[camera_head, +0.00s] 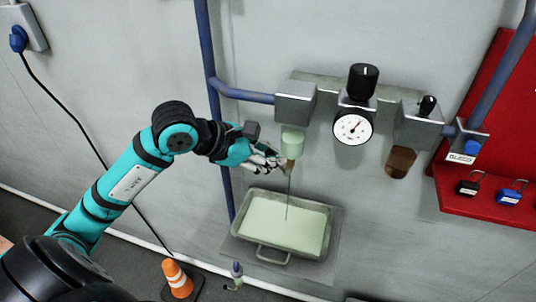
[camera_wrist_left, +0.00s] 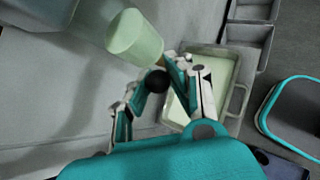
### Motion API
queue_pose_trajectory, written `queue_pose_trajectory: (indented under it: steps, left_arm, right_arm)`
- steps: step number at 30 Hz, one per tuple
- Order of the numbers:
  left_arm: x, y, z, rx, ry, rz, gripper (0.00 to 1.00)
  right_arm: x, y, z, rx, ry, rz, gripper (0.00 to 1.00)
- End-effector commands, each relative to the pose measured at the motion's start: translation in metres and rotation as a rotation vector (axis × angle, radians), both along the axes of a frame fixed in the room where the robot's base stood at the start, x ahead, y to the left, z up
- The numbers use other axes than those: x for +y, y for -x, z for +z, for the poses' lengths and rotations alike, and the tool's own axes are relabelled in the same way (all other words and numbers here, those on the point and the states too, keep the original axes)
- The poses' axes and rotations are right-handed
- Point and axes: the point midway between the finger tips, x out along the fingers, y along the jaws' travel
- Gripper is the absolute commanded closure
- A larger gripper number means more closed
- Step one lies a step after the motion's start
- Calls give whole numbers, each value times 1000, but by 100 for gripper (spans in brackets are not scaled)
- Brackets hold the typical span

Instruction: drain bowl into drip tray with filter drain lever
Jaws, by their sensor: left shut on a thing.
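A pale green filter bowl (camera_head: 292,141) hangs under the left grey filter block; it also shows in the wrist view (camera_wrist_left: 134,38). My left gripper (camera_head: 281,164) is just below and left of the bowl, shut on the drain lever. A black ball knob (camera_wrist_left: 156,81), apparently the lever's, sits between its fingers in the wrist view. A thin dark line, apparently a stream, runs down from below the bowl. It ends in the metal drip tray (camera_head: 275,249), which holds pale green liquid (camera_head: 285,224). The fingers hide most of the lever. My right gripper is not in view.
A black-knobbed regulator with a round gauge (camera_head: 353,128) and a second unit with a brown bowl (camera_head: 400,162) are to the right. A blue pipe (camera_head: 213,90) runs down behind my left arm. An orange cone (camera_head: 177,279) stands on the floor. Padlocks sit on a red board.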

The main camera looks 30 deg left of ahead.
Motion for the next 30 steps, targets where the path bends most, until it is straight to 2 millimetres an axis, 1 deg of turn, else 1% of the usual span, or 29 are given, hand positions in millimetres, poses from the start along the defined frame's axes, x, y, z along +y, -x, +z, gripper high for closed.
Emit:
queue_pose_trajectory:
  steps: [4, 5, 12, 23, 26, 30]
  left_arm:
    - [-1, 1, -1, 2, 2, -5, 100]
    - [-1, 1, -1, 2, 2, -5, 79]
    - [-2, 2, -1, 4, 4, -7, 48]
    - [0, 2, 0, 2, 2, -4, 48]
    - [3, 7, 5, 0, 2, -3, 48]
    - [13, 23, 19, 1, -1, -2, 48]
  right_arm:
    - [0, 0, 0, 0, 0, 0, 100]
    - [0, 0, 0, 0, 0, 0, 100]
    - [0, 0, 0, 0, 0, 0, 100]
    - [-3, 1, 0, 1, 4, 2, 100]
    - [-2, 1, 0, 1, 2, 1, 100]
    - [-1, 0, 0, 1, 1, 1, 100]
